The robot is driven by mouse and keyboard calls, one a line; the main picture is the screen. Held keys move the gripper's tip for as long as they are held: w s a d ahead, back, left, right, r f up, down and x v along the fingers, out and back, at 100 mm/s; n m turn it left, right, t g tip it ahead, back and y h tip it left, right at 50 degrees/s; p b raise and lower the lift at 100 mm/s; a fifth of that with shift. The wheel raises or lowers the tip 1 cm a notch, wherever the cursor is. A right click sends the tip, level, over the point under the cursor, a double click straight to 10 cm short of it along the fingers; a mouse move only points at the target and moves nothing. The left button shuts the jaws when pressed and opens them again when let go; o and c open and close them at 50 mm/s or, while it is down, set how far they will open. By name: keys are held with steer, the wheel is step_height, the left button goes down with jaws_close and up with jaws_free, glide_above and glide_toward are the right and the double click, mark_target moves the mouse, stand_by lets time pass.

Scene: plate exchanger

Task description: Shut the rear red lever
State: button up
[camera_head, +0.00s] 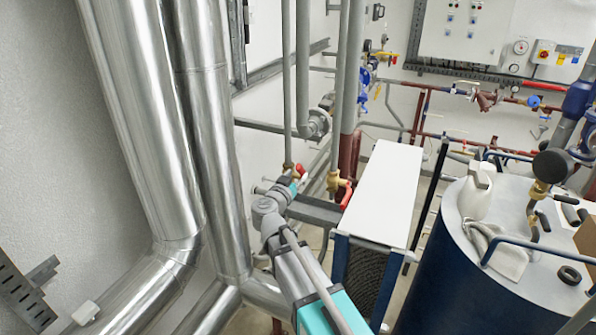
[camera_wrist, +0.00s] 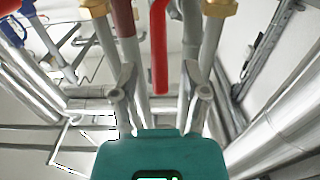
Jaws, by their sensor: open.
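Two red levers sit on brass valves on vertical grey pipes in the head view. The rear red lever (camera_head: 302,170) is small and partly hidden beside my gripper (camera_head: 294,182); the nearer red lever (camera_head: 346,195) is to its right. In the wrist view, a red lever (camera_wrist: 160,50) points down from the top edge, between the open fingers of my gripper (camera_wrist: 159,78). A gap shows on both sides of it; I cannot tell its depth relative to the fingertips. Brass fittings (camera_wrist: 220,8) show at the top. The lever's pivot is out of this view.
A white-topped plate exchanger (camera_head: 383,190) stands right of my arm. A blue tank (camera_head: 480,285) is further right. Thick silver pipes (camera_head: 150,110) fill the left side. Grey pipes (camera_head: 303,70) rise close around my gripper, leaving little free room.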

steer(key=shift+x, duration=1.85)
